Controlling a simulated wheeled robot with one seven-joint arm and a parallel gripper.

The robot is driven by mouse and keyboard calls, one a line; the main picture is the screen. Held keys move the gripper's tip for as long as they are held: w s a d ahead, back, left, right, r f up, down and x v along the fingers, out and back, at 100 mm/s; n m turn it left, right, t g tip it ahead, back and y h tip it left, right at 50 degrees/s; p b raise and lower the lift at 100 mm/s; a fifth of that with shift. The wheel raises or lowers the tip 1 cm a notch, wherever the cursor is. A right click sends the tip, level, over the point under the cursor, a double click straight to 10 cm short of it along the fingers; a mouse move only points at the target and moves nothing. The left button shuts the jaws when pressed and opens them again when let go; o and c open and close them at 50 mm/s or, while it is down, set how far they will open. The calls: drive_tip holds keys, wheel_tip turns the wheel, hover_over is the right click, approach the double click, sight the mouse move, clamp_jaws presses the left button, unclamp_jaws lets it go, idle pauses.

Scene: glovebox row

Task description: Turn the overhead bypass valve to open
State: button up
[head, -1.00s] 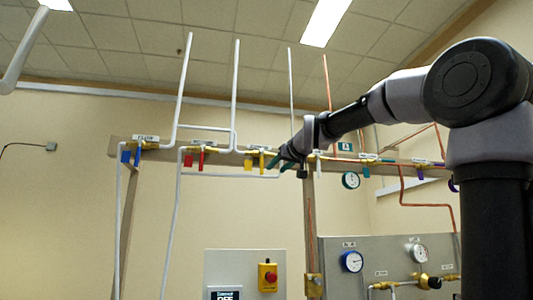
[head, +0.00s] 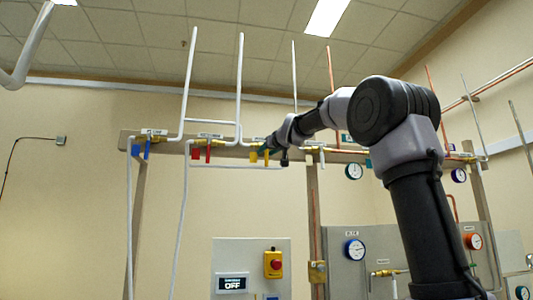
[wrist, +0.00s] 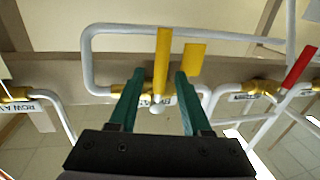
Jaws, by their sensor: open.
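A valve with a yellow lever (head: 254,154) sits on the overhead rail, and a second yellow piece hangs beside it. In the wrist view the narrow yellow lever (wrist: 163,55) stands upright in the picture, with the wider yellow piece (wrist: 194,62) to its right. My gripper (wrist: 158,82) is open, its green fingers on either side of the lever's lower part, with gaps visible. In the head view my gripper (head: 267,149) is at the yellow valve, partly covering it. I cannot read this valve's label, so I cannot tell whether it is the bypass.
Valves with red (head: 197,153) and blue (head: 147,149) handles sit further left on the rail (head: 229,151). The red lever (wrist: 299,67) shows at right in the wrist view. White pipes (wrist: 88,60) run close around my gripper. Below stands a panel with a red button (head: 275,264).

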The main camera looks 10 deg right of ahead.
drive_tip(key=shift+w, duration=0.25)
clamp_jaws()
idle(1.4)
